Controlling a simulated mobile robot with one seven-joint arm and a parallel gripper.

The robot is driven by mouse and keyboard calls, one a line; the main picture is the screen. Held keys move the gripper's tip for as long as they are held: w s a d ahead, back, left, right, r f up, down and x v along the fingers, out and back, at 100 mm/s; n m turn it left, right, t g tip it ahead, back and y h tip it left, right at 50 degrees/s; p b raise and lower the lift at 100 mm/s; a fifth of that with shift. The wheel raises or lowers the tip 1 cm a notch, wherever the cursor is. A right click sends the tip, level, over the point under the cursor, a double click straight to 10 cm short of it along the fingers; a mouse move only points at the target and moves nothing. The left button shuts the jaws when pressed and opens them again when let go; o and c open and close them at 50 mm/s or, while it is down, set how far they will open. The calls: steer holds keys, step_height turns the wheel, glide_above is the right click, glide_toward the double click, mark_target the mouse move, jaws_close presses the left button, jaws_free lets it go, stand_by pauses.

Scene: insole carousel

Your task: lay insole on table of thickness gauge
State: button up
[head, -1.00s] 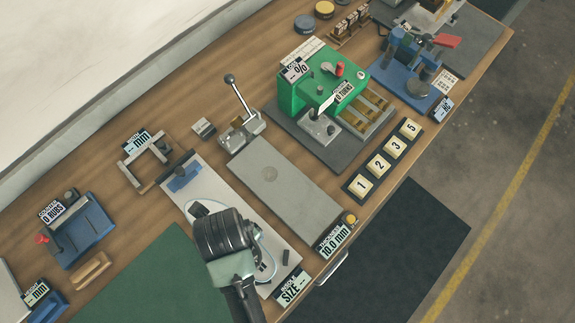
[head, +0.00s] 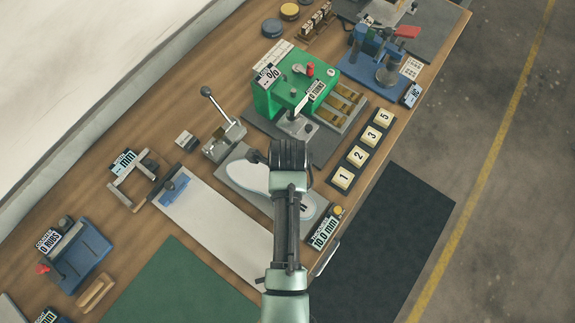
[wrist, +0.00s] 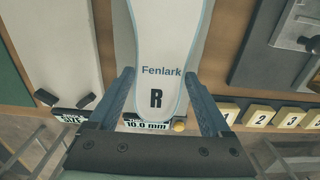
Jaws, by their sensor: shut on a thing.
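The insole (head: 247,178) is pale with a light blue edge. In the wrist view the insole (wrist: 165,45) carries the word Fenlark and a letter R near its close end. My gripper (wrist: 162,100) is shut on the insole, with one blue finger at each side of it. In the head view my gripper (head: 291,160) and arm cover part of the insole. The insole is over the grey table of the thickness gauge (head: 237,153), roughly along its length. I cannot tell whether it touches the table. The gauge's display (head: 325,232) reads 10.0 mm.
A lever clamp (head: 223,137) stands at the table's far end. The white size board (head: 215,220) is empty at left. A green machine (head: 290,85) stands behind, and numbered blocks (head: 358,158) sit at right. A green mat (head: 180,285) is clear.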

steer(key=shift+f, duration=0.65)
